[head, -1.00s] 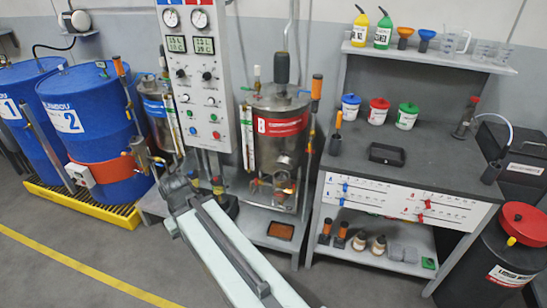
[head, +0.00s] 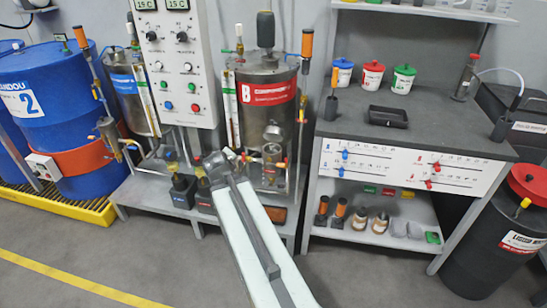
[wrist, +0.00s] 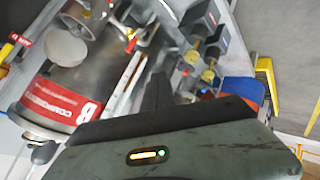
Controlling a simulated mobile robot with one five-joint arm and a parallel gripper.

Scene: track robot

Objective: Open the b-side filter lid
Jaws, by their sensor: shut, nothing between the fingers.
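The B tank (head: 268,118) is a metal drum with a red component label, right of the control panel in the head view. A small metal filter housing (head: 272,157) stands at its lower front, with a round grey lid (head: 273,133) at its top. The wrist view shows the tank tilted (wrist: 62,92), with a round grey disc (wrist: 66,48) that looks like this lid. My gripper (head: 214,160) is left of the housing, apart from it. In the wrist view its dark fingers (wrist: 158,92) are together and empty. The tips are hard to make out.
The control panel (head: 180,65) stands left of the tank. Pipes and yellow-handled valves (wrist: 207,75) are close to my gripper. A grey workbench (head: 430,138) is at the right, blue drums (head: 62,110) at the left. The floor in front is free.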

